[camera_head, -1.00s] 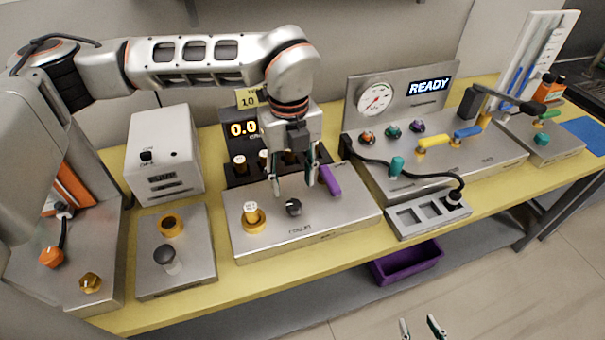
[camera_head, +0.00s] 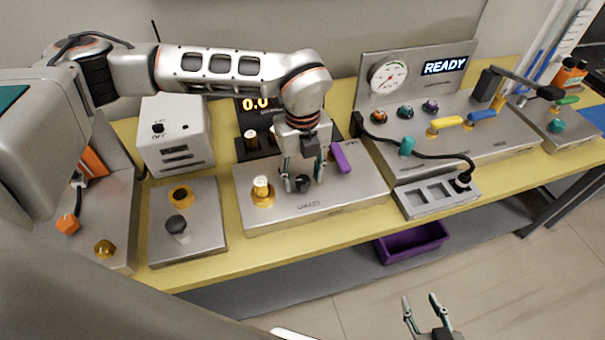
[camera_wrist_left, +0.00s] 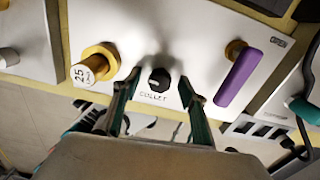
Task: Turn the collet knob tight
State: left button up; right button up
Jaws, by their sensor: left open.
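The collet knob (camera_head: 302,184) is a small black round knob on the top of a metal box. In the left wrist view the knob (camera_wrist_left: 159,83) shows a white pointer mark, with the word COLLET beside it. My left gripper (camera_head: 303,179) points down at it, open. In the left wrist view its two fingers (camera_wrist_left: 159,77) stand on either side of the knob, with visible gaps. My right gripper (camera_head: 420,297) is at the bottom of the head view, its fingers apart and empty, away from the bench.
On the same box, a brass collar with a white-topped plug (camera_head: 262,192) stands left of the knob, and a purple lever (camera_head: 340,157) stands right. A plate with a grey-topped post (camera_head: 177,226) lies further left. A grey tray (camera_head: 412,212) and black cable lie right.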

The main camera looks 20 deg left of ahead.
pick_arm(q)
jog(key=c, duration=1.1)
